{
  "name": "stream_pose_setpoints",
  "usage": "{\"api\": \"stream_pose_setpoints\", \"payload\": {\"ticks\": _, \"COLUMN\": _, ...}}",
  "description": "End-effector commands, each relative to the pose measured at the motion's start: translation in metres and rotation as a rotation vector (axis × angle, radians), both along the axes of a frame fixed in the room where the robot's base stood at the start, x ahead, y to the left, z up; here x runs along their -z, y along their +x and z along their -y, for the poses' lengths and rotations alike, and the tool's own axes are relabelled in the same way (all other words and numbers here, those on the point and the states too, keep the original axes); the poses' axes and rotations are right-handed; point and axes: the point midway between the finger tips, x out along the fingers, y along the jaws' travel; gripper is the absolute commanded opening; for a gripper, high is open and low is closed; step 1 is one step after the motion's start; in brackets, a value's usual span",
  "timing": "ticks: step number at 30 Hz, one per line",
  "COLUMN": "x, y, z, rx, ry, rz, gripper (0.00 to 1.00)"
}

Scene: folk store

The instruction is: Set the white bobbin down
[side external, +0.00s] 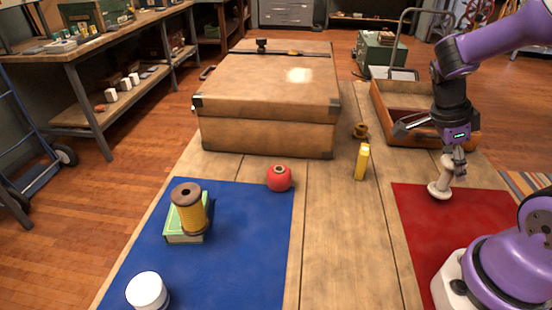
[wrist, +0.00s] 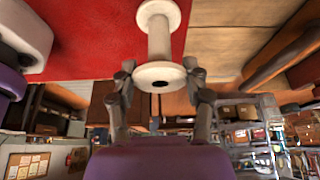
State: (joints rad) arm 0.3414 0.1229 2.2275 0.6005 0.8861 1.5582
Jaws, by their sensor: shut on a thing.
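The white bobbin (side external: 439,189) is in my gripper (side external: 455,167), at the far left edge of the red mat (side external: 440,225) in the side view. It leans a little there, with one flange low and the other up by the fingers. I cannot tell whether the low flange touches the mat. In the wrist view the white bobbin (wrist: 159,40) sits between the two fingertips of my gripper (wrist: 159,72), which are shut on its near flange. The red mat (wrist: 90,30) shows behind it.
A yellow block (side external: 362,162), a small brown spool (side external: 360,131) and a red spool (side external: 279,179) stand left. A suitcase (side external: 265,95) and wooden tray (side external: 400,130) lie behind.

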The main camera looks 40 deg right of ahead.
Motion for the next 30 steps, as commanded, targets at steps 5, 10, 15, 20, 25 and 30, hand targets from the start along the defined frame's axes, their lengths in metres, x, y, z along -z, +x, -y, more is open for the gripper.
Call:
{"api": "stream_pose_setpoints", "payload": {"ticks": 5, "x": 0.018, "y": 0.000, "z": 0.000, "rx": 0.001, "ry": 0.000, "rz": -0.001, "gripper": 0.18}}
{"api": "stream_pose_setpoints", "payload": {"ticks": 10, "x": 0.018, "y": 0.000, "z": 0.000, "rx": 0.001, "ry": -0.001, "rz": 0.001, "gripper": 0.18}}
{"api": "stream_pose_setpoints", "payload": {"ticks": 15, "x": 0.021, "y": 0.000, "z": 0.000, "rx": 0.000, "ry": -0.001, "rz": -0.001, "gripper": 0.18}}
{"api": "stream_pose_setpoints", "payload": {"ticks": 20, "x": 0.020, "y": 0.000, "z": 0.000, "rx": 0.000, "ry": -0.001, "rz": 0.000, "gripper": 0.84}}
{"api": "stream_pose_setpoints", "payload": {"ticks": 25, "x": 0.020, "y": 0.000, "z": 0.000, "rx": 0.000, "ry": -0.001, "rz": 0.000, "gripper": 0.84}}
{"api": "stream_pose_setpoints", "payload": {"ticks": 30, "x": 0.018, "y": 0.001, "z": 0.000, "rx": 0.000, "ry": -0.002, "rz": 0.002, "gripper": 0.84}}
